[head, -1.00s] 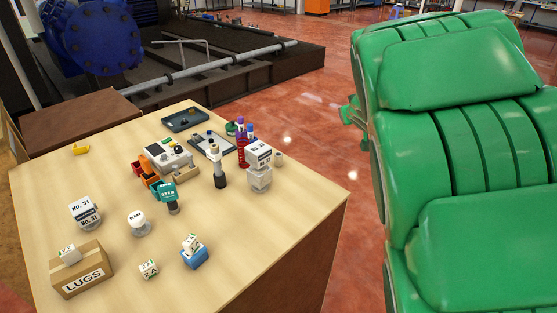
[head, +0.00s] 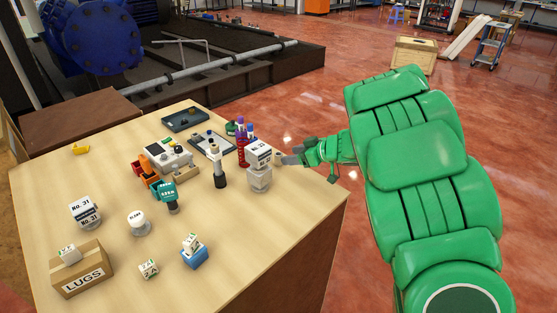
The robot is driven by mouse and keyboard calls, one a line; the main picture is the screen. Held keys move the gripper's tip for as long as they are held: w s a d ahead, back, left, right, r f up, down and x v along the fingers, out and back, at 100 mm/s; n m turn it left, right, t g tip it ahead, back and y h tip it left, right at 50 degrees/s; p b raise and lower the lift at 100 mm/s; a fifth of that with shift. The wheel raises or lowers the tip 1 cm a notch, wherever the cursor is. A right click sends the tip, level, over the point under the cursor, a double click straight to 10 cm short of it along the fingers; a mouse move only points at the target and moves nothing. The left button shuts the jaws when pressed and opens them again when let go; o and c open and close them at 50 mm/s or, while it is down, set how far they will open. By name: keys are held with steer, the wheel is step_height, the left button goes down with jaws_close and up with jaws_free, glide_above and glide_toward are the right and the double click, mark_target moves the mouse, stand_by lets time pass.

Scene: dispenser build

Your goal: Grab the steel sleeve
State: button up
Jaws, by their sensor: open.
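A small grey cylinder that looks like the steel sleeve (head: 278,158) stands near the right edge of the wooden table (head: 240,255), just right of a clear container with a white "No. 32"-like block on top (head: 259,155). My gripper (head: 286,156) reaches in from the right at the table's edge, with its grey fingers pointing left at the sleeve. The gripper is open. The fingertips are very close to the sleeve and partly cover it; whether they are around it or touching it is too small to tell.
Left of the sleeve stand the labelled block stack, red and purple tubes (head: 243,148) and a dark-based tool (head: 219,168). A dark tray (head: 185,119) lies at the back. A LUGS box (head: 83,271) is at the front left. The table's front right is clear.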

mark_target(281, 155)
steer(key=shift+x, duration=1.1)
steer(key=shift+w+x, duration=0.15)
steer(key=shift+x, duration=1.15)
steer(key=shift+w+x, duration=0.15)
steer(key=shift+x, duration=1.1)
steer(key=shift+r, duration=0.2)
steer(key=shift+d, duration=0.1)
jaws_close()
